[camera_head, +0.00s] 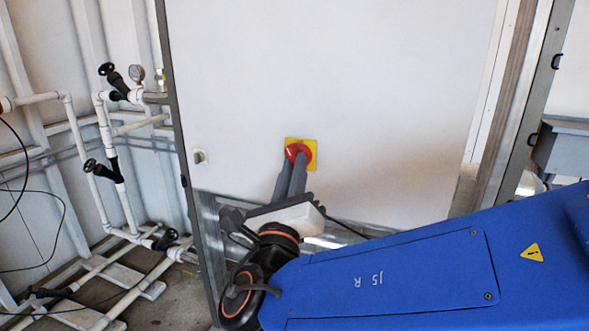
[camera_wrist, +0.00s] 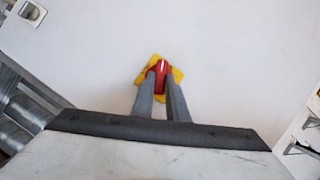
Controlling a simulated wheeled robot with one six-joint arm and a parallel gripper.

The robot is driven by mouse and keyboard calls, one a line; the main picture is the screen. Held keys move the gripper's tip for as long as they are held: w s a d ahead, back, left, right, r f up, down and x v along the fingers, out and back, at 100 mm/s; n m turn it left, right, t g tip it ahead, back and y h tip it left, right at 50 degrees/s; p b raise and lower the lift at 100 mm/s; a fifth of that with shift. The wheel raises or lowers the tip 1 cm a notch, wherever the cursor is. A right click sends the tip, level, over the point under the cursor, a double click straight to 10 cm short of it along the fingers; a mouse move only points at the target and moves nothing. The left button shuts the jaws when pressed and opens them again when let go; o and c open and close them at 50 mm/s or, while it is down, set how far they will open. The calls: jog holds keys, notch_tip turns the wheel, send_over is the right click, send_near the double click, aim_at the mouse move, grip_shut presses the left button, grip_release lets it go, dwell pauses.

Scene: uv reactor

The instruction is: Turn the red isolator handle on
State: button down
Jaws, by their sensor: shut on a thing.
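The red isolator handle (camera_head: 297,151) sits on a yellow square plate (camera_head: 311,146) on the white cabinet panel. In the wrist view the red handle (camera_wrist: 161,70) shows between my fingertips, with a pale mark running along it, and the yellow plate (camera_wrist: 177,75) looks tilted behind it. My gripper (camera_head: 294,164) reaches up from below, and its two grey fingers are shut on the red handle. It also shows in the wrist view (camera_wrist: 160,80). The fingers hide the handle's sides and part of the plate.
A small light fitting (camera_head: 200,157) is on the panel's left edge. White pipes with black valves (camera_head: 108,170) and a gauge (camera_head: 137,73) stand at the left. A metal frame post (camera_head: 515,90) bounds the panel at the right. The panel around the handle is bare.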

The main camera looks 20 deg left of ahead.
jog(key=m+h, duration=0.1)
jog(key=m, duration=0.1)
jog(key=m+h, duration=0.1)
jog(key=m, duration=0.2)
jog(key=m+h, duration=0.2)
jog(key=m, duration=0.1)
jog(key=shift+a+f+t, duration=0.1)
jog(key=shift+a+t, duration=0.2)
jog(key=shift+m+h, duration=0.3)
jog(key=c, duration=1.7)
grip_release()
jog(key=shift+c, duration=0.2)
jog(key=v, duration=1.7)
jog(key=shift+s, duration=0.2)
jog(key=shift+f, duration=0.1)
